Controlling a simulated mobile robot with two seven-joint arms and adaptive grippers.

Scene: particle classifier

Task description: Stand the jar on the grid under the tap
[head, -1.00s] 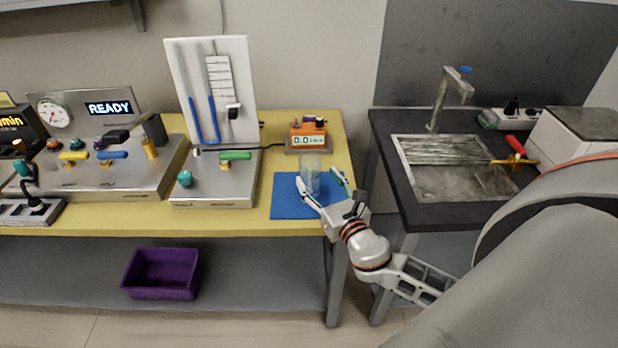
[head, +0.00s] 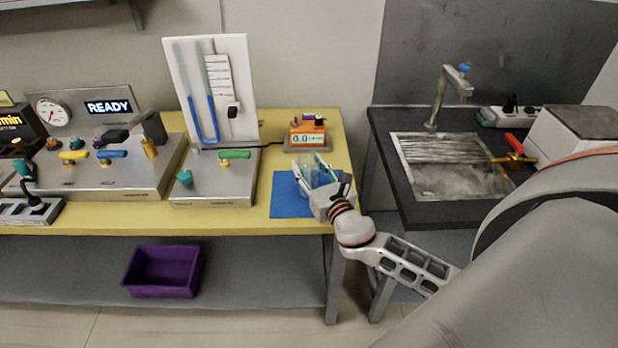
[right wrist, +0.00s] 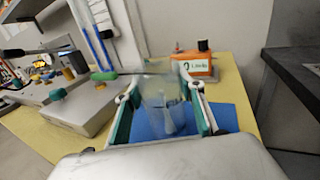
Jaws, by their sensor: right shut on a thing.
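The jar (head: 314,171) is clear and stands over the blue mat (head: 286,197) on the yellow bench. My right gripper (head: 314,169) is around it, with a finger on each side. In the right wrist view the jar (right wrist: 165,108) is between the green-padded fingers of the gripper (right wrist: 168,112); its base is hard to make out. The tap (head: 446,95) with a blue knob rises behind the sink at the right. The grid (head: 440,149) is a ribbed metal panel over the back of the sink, below the tap. My left gripper is not in view.
An orange meter (head: 307,136) stands just behind the jar. A steel box with a white upright panel (head: 212,95) is to the left. A red-handled brass valve (head: 514,152) sits at the sink's right edge. A purple bin (head: 162,272) is on the lower shelf.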

